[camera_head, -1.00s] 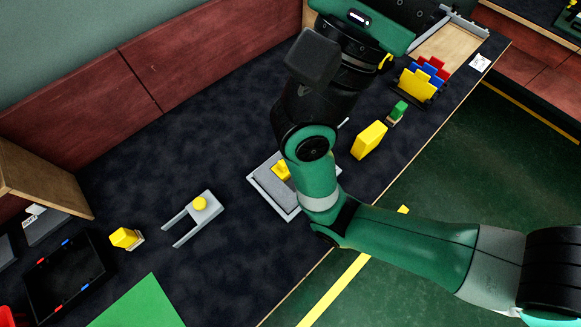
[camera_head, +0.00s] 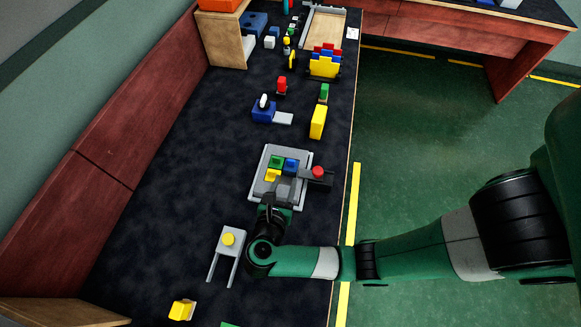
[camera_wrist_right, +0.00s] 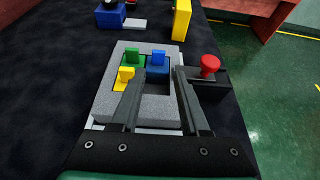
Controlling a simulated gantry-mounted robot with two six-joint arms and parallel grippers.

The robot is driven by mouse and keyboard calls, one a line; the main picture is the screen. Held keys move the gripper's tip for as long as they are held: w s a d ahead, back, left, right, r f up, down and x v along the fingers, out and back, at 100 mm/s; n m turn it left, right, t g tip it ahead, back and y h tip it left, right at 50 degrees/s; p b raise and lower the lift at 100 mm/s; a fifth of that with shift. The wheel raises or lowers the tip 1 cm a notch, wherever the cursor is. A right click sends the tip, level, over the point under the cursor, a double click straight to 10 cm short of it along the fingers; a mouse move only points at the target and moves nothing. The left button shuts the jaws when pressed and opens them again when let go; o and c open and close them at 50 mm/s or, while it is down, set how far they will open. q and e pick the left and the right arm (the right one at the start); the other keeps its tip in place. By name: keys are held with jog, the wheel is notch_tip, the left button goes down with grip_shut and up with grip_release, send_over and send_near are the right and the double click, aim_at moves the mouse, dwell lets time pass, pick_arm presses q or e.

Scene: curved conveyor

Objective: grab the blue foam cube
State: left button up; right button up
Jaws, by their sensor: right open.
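The blue foam cube (camera_head: 291,167), with a small raised tab, sits in the grey foam tray (camera_head: 257,178). A green piece (camera_head: 276,161) is to its left and a yellow piece (camera_head: 271,175) is nearer. In the right wrist view the blue cube (camera_wrist_right: 158,68) shows just beyond and between the fingers of my right gripper (camera_wrist_right: 159,78). The fingers are apart and nothing is between them but a view of the tray's dark recess. In the head view my right gripper (camera_head: 280,195) is over the tray's near edge. My left gripper is not in view.
A dark block with a red knob (camera_head: 317,172) stands at the tray's right side, close to my right finger. A yellow block (camera_head: 318,122) stands farther off. The table left of the tray is clear.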

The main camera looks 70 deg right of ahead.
aim_at(291, 162)
jog(key=b+x, duration=0.1)
jog(key=x, duration=0.4)
jog(key=shift+d, duration=0.3)
jog(key=shift+w+d+f, duration=0.1)
jog(key=shift+d+f, duration=0.1)
jog(key=shift+d, duration=0.05)
jog(key=b+x, duration=0.1)
jog(key=x, duration=0.3)
jog(key=shift+w+d+b, duration=0.15)
jog(key=shift+d+b, duration=0.1)
jog(key=shift+b, duration=0.1)
grip_shut()
